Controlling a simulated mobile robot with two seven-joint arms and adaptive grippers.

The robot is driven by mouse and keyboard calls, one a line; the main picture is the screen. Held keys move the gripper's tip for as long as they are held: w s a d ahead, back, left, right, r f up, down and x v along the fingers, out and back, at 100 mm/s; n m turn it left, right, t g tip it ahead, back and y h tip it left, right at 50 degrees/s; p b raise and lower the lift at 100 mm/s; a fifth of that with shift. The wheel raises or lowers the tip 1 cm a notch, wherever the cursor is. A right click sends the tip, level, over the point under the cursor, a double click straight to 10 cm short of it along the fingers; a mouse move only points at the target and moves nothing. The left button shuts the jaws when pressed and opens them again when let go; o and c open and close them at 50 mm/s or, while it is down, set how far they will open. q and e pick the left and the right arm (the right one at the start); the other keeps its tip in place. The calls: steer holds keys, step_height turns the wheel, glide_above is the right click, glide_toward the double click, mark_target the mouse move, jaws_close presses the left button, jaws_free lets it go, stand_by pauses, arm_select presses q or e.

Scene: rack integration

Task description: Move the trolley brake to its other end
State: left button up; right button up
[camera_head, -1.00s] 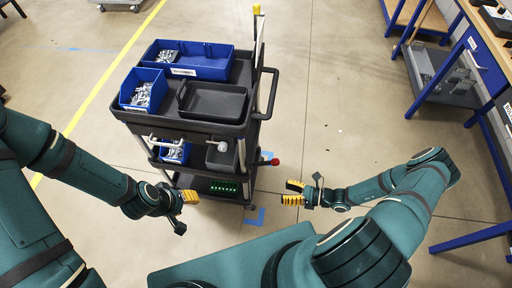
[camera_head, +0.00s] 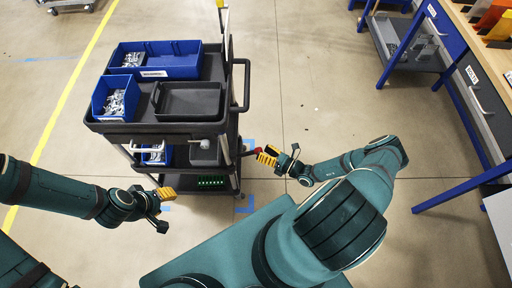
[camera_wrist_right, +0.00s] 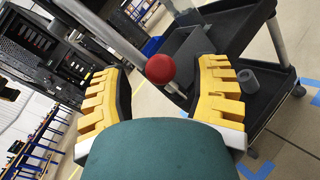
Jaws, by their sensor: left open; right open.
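The trolley (camera_head: 160,128) is a black cart with blue bins on top, left of centre in the head view. Its brake has a red ball knob (camera_wrist_right: 160,69), which also shows in the head view (camera_head: 258,150) at the trolley's lower right side. My right gripper (camera_wrist_right: 163,78) is open, its yellow fingers on either side of the red knob in the wrist view. I cannot tell whether it touches the knob. My left gripper (camera_head: 166,205) is open and empty, in front of the trolley's lower left side.
Two blue bins (camera_head: 155,60) and a black tray (camera_head: 188,101) stand on the trolley top. A workbench with blue legs (camera_head: 462,110) stands at the right. Blue tape marks (camera_head: 244,205) lie on the floor by the trolley. Floor between trolley and workbench is clear.

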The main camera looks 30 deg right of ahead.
mark_target(256, 149)
steer(key=shift+x, duration=2.05)
steer(key=shift+o, duration=0.2)
jaws_close()
